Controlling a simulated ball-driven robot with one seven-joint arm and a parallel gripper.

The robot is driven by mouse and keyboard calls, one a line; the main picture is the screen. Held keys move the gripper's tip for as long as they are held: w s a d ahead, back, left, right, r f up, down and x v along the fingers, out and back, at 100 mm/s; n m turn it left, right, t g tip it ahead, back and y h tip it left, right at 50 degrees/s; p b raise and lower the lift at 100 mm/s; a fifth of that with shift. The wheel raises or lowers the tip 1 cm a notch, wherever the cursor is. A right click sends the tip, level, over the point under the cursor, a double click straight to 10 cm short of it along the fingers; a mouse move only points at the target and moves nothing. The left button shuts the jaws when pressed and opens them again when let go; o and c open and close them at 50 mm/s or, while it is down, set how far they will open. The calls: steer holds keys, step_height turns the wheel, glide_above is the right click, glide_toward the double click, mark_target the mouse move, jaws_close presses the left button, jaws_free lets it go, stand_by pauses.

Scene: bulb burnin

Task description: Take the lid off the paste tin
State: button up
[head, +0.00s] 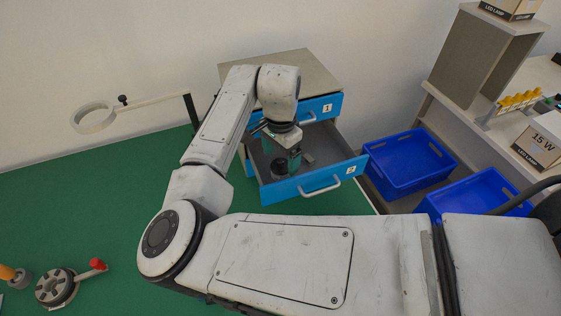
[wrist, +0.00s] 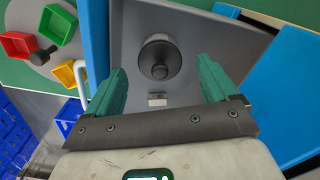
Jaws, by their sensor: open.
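The paste tin (wrist: 160,57) looks like a dark round tin with a knobbed lid in the wrist view. It stands in the open drawer marked 2 (head: 319,183), with the lid seemingly on. In the head view the dark tin (head: 280,168) is partly hidden by my gripper (head: 284,157). In the wrist view my gripper (wrist: 160,78) is open, its green fingers spread to either side below the tin's centre in the picture. Nothing is between the fingers, and they appear apart from the tin. The height gap is hard to judge.
A small pale block (wrist: 157,100) lies in the drawer near the tin. The drawer walls stand close around my gripper. Blue crates (head: 408,166) stand right of the drawer. A ring magnifier (head: 93,117) is at left. The green bench (head: 90,200) is mostly clear.

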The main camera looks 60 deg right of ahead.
steer(key=shift+f, duration=0.75)
steer(key=shift+c, duration=0.4)
steer(key=c, duration=1.1)
steer(key=shift+o, duration=0.2)
steer(key=shift+r, duration=0.2)
